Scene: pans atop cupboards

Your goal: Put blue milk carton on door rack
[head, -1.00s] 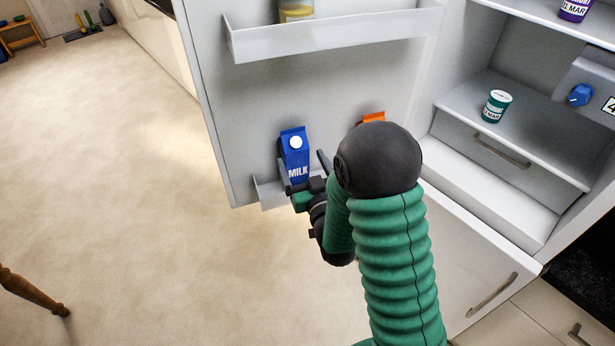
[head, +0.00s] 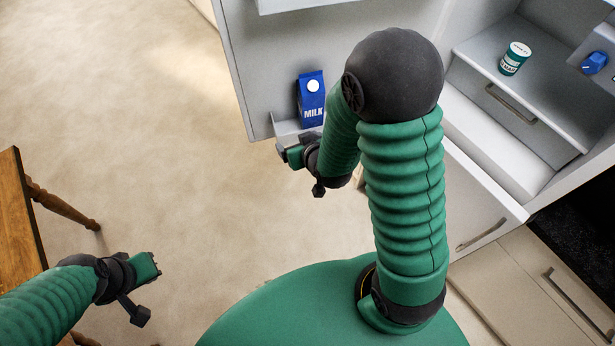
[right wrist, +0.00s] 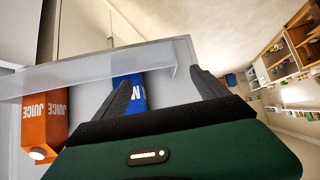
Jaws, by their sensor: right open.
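The blue milk carton (head: 311,100) stands upright in the low rack (head: 284,128) on the inside of the open fridge door. Its blue side also shows in the right wrist view (right wrist: 138,92), partly behind one finger. My right gripper (head: 290,150) is just in front of and below the carton, apart from it. Its fingers (right wrist: 160,80) are spread and empty in the right wrist view. My left gripper (head: 152,272) is at the lower left over the floor, away from the fridge; its fingers do not show clearly.
An orange juice carton (right wrist: 44,118) stands in the same rack, hidden by my arm in the head view. A green tub (head: 514,58) stands on a fridge shelf. A wooden table (head: 18,215) is at the left edge. The floor left of the door is clear.

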